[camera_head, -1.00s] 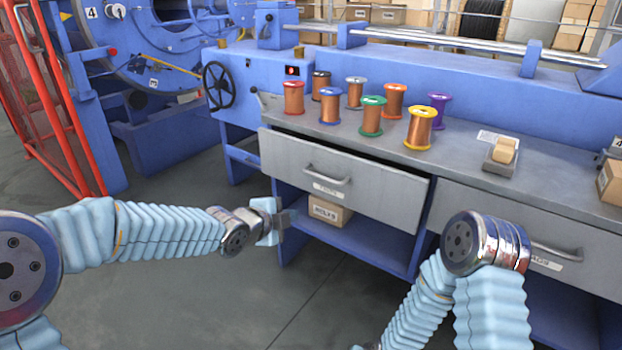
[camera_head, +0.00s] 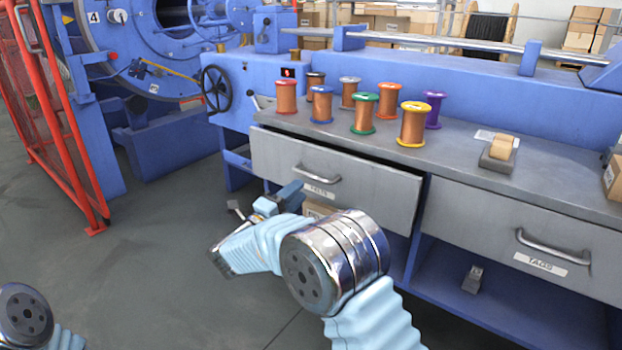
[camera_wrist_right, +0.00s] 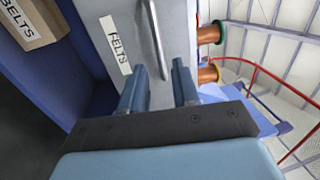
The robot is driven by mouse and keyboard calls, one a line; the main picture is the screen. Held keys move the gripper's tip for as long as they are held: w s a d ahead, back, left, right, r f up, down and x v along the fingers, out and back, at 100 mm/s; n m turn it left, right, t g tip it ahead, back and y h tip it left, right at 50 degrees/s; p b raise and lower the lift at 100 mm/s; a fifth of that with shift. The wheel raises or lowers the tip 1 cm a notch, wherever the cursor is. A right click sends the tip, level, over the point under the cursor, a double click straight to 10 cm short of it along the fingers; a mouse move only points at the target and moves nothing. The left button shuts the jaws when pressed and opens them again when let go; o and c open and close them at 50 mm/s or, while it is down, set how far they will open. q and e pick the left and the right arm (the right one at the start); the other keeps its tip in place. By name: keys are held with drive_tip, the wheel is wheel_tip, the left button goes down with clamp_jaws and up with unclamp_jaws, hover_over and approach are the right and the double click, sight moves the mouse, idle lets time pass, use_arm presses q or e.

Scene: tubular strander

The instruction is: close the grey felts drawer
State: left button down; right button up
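The grey felts drawer (camera_head: 378,193) stands partly open at the left of the workbench, its front jutting out with a dark gap under the worktop. Its bar handle (camera_head: 316,175) sits above a label partly covered by my right arm. My right gripper (camera_head: 280,198) is in front of the drawer, low and left of the handle. In the right wrist view, its two fingers (camera_wrist_right: 160,86) are apart with nothing between them, pointing at the drawer front (camera_wrist_right: 122,15) by the FELTS label; contact cannot be told. My left gripper is out of view.
The closed-looking tags drawer (camera_head: 480,222) is to the right. Several wire spools (camera_head: 364,113) and a block on a grey base (camera_head: 498,157) stand on the worktop. A belts box (camera_wrist_right: 28,22) is on the shelf below. A red fence (camera_head: 60,130) stands left; floor between is clear.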

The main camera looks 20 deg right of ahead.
sight(313, 177)
drive_tip(key=x, duration=0.7)
drive_tip(key=shift+w+d, duration=0.15)
drive_tip(key=shift+d, duration=0.1)
clamp_jaws()
